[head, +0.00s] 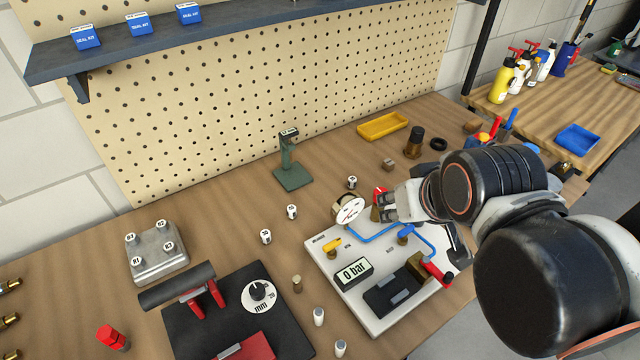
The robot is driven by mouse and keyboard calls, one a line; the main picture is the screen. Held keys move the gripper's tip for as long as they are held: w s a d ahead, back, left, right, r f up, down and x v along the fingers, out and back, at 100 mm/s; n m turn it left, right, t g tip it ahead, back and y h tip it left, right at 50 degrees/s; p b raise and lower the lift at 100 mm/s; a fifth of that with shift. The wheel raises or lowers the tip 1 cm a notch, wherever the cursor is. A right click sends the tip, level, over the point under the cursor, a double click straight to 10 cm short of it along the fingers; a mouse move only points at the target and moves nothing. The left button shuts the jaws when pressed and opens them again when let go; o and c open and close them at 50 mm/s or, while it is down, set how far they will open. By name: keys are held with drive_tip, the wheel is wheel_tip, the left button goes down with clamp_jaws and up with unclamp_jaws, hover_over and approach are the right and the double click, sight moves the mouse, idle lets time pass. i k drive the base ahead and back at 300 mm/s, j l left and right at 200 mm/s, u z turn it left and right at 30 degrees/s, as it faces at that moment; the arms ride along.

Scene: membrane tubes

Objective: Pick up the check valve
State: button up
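No part is clearly labelled as the check valve, and I cannot tell which one it is. A small brass fitting (297,283) stands on the table left of the white test panel (322,262). A small brown block-like fitting (388,164) lies behind the panel. More brass fittings (10,321) show at the left edge. My gripper (386,207) is over the back edge of the panel, beside a red-topped brass part (377,196) and right of the round gauge (348,209). Its fingertips are small and partly overlap these parts, so its opening and any contact are unclear.
The panel carries blue tubing (375,236), a "0 bar" display (353,271) and a red-handled valve (437,273). A green stand (292,172), yellow tray (382,126) and black press base (205,330) surround it.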

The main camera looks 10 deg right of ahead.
sight(351, 183)
drive_tip(key=l+u, duration=0.4)
drive_tip(key=i+l+u, duration=0.1)
drive_tip(key=l+u, duration=0.15)
drive_tip(key=u, duration=0.2)
drive_tip(key=l+u, duration=0.4)
drive_tip(key=k+l+u, duration=0.1)
drive_tip(key=l+u, duration=0.15)
drive_tip(key=u, duration=0.2)
drive_tip(key=k+l, duration=0.1)
drive_tip(key=l, duration=0.25)
drive_tip(key=k+l+u, duration=0.1)
drive_tip(key=l, duration=0.25)
drive_tip(key=k+l, duration=0.2)
drive_tip(key=l, duration=0.15)
drive_tip(key=k+l+u, duration=0.1)
drive_tip(key=l, duration=0.25)
drive_tip(key=k+l, duration=0.15)
drive_tip(key=l, duration=0.2)
